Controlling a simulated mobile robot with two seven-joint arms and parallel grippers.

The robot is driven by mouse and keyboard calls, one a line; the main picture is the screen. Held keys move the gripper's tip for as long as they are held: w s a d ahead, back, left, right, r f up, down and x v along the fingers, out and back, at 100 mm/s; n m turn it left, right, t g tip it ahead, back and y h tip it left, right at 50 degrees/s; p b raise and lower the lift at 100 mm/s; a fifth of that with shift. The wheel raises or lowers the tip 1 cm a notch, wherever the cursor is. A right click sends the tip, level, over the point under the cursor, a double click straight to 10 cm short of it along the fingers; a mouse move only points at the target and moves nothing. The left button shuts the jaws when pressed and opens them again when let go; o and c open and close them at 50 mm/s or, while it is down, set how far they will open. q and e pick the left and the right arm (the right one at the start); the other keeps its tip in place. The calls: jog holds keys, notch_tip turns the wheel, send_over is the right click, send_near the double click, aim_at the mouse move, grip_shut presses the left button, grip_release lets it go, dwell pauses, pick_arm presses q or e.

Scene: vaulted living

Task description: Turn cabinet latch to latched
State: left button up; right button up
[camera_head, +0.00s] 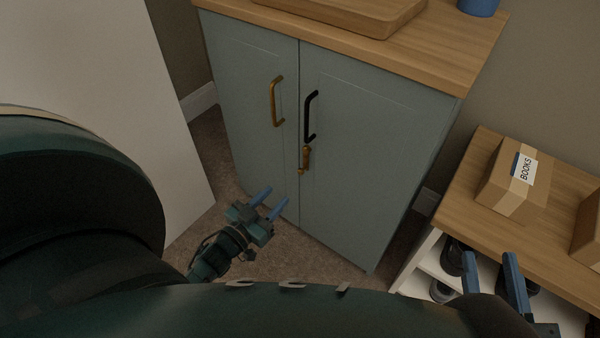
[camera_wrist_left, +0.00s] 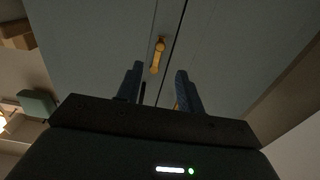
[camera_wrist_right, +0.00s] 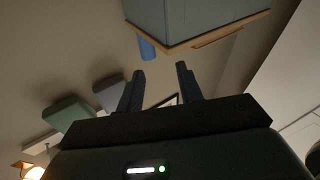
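A grey-blue cabinet (camera_head: 365,150) stands ahead with both doors shut. Its brass latch (camera_head: 304,158) is on the right door beside the seam, just under the black handle (camera_head: 311,117), and points nearly straight down. The latch also shows in the left wrist view (camera_wrist_left: 158,56), framed between my fingers and beyond their tips. My left gripper (camera_head: 277,194) is open and empty, below and left of the latch, apart from it. My right gripper (camera_head: 491,256) is open and empty at the lower right, away from the cabinet; it also shows in the right wrist view (camera_wrist_right: 158,72).
A brass handle (camera_head: 276,102) is on the left door. A wooden tray (camera_head: 345,12) and a blue cup (camera_head: 479,6) sit on the cabinet top. A low wooden-topped shelf (camera_head: 545,236) with a BOOKS box (camera_head: 507,186) stands right, near my right gripper. A white panel stands left.

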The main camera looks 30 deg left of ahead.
aim_at(299, 172)
pick_arm(q)
jog(key=w+b, duration=0.1)
jog(key=w, duration=0.5)
jog(key=w+b, duration=0.1)
jog(key=w, duration=0.3)
jog(key=shift+w+d+b, duration=0.1)
jog(key=shift+d+b, duration=0.25)
jog(key=shift+d, duration=0.05)
grip_shut()
